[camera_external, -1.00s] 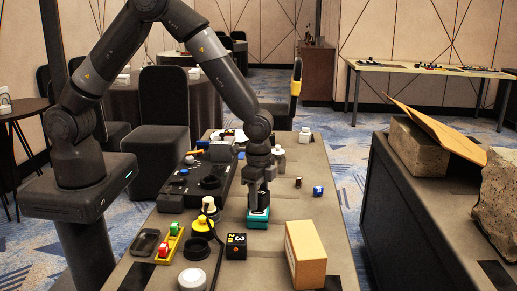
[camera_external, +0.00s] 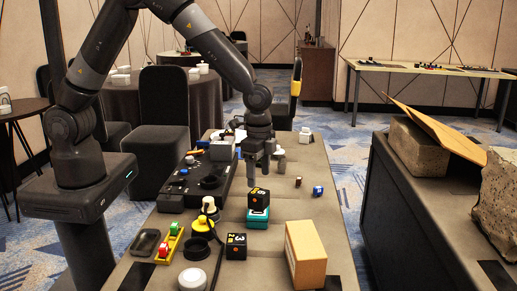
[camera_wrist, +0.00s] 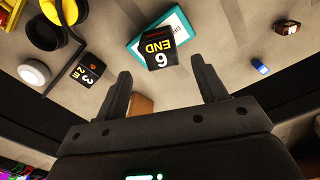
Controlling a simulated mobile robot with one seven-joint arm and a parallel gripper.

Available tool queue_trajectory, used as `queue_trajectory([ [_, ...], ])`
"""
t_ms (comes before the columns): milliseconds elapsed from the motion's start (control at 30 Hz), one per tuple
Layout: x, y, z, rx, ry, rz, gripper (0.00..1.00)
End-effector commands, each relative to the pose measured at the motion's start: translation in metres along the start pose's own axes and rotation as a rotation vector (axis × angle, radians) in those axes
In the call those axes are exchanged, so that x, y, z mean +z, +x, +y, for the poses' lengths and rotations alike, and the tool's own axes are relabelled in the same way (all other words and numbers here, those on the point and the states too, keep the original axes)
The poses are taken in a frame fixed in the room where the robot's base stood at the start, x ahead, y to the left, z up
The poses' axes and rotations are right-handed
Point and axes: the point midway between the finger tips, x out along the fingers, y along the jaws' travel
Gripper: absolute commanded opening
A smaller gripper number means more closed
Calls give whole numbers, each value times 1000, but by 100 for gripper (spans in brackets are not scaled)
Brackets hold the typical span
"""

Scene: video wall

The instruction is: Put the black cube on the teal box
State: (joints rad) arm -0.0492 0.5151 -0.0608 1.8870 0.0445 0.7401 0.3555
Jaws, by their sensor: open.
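A black cube (camera_external: 258,199) with yellow and white print sits on top of the teal box (camera_external: 257,219) in the external view. In the wrist view the black cube (camera_wrist: 158,52) is beyond my fingertips and the teal box (camera_wrist: 180,22) shows behind it. My gripper (camera_external: 263,172) is open and empty, above and behind the cube, apart from it. A second black cube (camera_external: 236,246), with a white 3, stands on the table left of and nearer than the teal box; it also shows in the wrist view (camera_wrist: 87,72).
A cardboard box (camera_external: 306,255) stands at the front right of the table (camera_external: 262,262). Yellow and black items (camera_external: 203,222), a white round object (camera_external: 192,279) and a dark console (camera_external: 190,185) are on the left. A small blue can (camera_external: 318,191) lies right, with clear table around it.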

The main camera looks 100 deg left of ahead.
Motion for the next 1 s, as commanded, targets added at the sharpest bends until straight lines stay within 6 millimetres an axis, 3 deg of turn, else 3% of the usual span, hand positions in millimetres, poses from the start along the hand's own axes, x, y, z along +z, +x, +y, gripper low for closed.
queue_trajectory([
  [100, 0, -24, 0, -1, 0, 3, 65],
  [467, 8, -65, 3, -10, -14, 19, 65],
  [667, 38, -119, 16, -41, -65, 81, 65],
  [1000, 109, -196, 45, -83, -166, 201, 65],
])
